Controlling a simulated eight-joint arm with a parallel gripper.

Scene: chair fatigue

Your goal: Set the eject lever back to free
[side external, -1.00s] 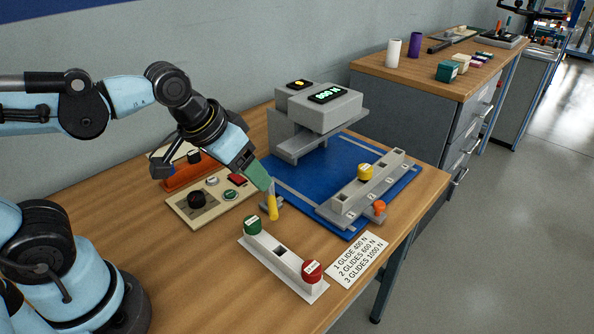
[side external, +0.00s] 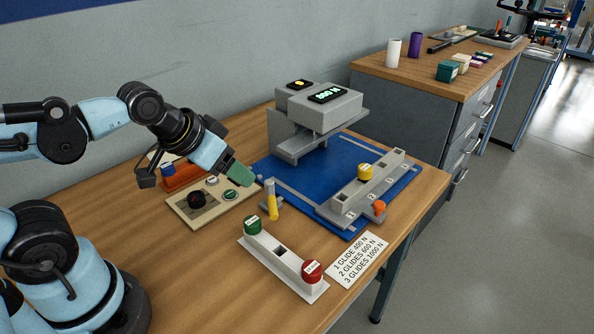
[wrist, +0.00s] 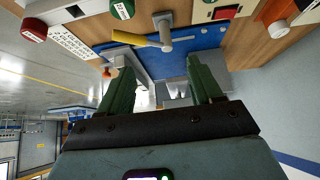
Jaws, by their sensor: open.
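The eject lever (side external: 272,205) has a yellow handle and a small grey bracket. It stands at the blue plate's front left corner, and its handle points toward the front of the bench. In the wrist view the yellow handle (wrist: 133,39) lies beyond the fingertips, joined to its grey post. My gripper (side external: 247,178), with green fingers, is above and left of the lever, apart from it. In the wrist view its fingers (wrist: 158,70) are spread with nothing between them. I cannot read any free mark by the lever.
The blue plate (side external: 293,176) carries a grey press (side external: 318,110) and a slotted rail (side external: 385,178) with a yellow-topped piece. A white rack (side external: 278,262) with green and red knobs stands in front. A beige control panel (side external: 178,210) lies left. Space above the lever is clear.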

